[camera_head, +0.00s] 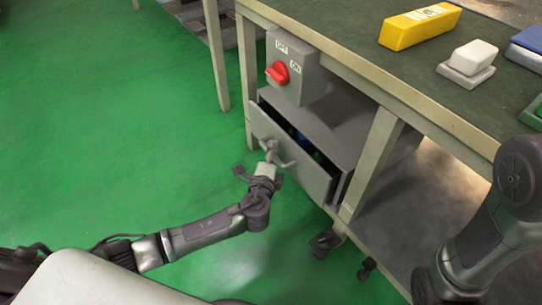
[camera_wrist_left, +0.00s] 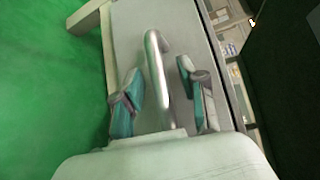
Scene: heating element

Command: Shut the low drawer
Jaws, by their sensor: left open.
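The low drawer (camera_head: 290,155) is grey and sits under the workbench. It is pulled partly out, with dark and blue contents showing behind its front panel. Its metal bar handle (camera_wrist_left: 157,65) shows in the left wrist view, with the drawer front (camera_wrist_left: 195,45) behind it. My left gripper (camera_head: 269,158) is at the handle in the head view. In the left wrist view its two fingers (camera_wrist_left: 162,90) are apart, one on each side of the handle, and not closed on it. My right arm shows at the right edge of the head view, but its gripper is out of view.
A grey switch box with a red knob (camera_head: 278,73) hangs above the drawer. The green bench top (camera_head: 370,25) holds a yellow block (camera_head: 420,26) and a white block on a grey base (camera_head: 468,64). Bench legs (camera_head: 371,163) stand beside the drawer. Green floor (camera_head: 110,120) is clear at left.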

